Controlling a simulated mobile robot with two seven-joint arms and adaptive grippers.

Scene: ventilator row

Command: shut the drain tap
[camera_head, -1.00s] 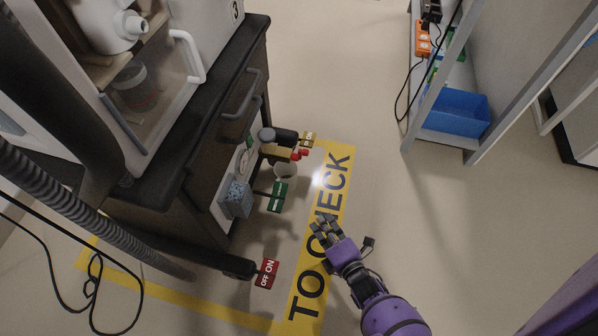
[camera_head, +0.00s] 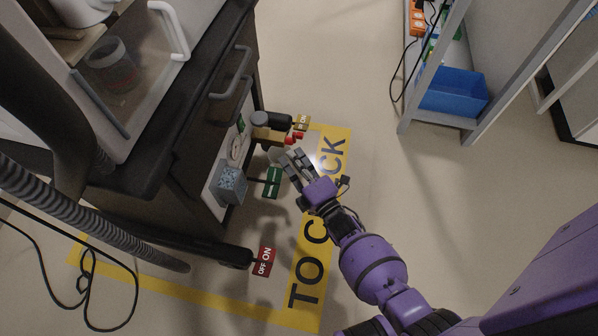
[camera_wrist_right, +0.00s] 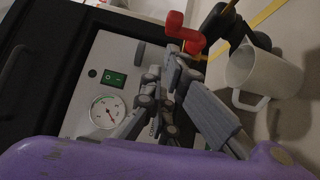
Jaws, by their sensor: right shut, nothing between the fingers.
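The drain tap shows as a brass-coloured body (camera_head: 268,135) with a red handle (camera_head: 292,139), low on the side of the dark cabinet. In the right wrist view the bent red handle (camera_wrist_right: 185,35) is just beyond my fingertips. I cannot tell whether the tap is open or shut. My right gripper (camera_head: 291,157) is just in front of and below the red handle, apart from it as far as I see. Its fingers (camera_wrist_right: 166,75) are closed together and empty. A white jug (camera_wrist_right: 262,75) stands by the tap. My left gripper is out of view.
The dark cabinet (camera_head: 165,165) stands left. Its panel has a gauge (camera_wrist_right: 108,113) and a green switch (camera_wrist_right: 114,79). A green tag (camera_head: 272,182), a yellow tag (camera_head: 302,122) and a red OFF/ON tag (camera_head: 265,261) stick out. A blue bin (camera_head: 453,93) is right; floor between is clear.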

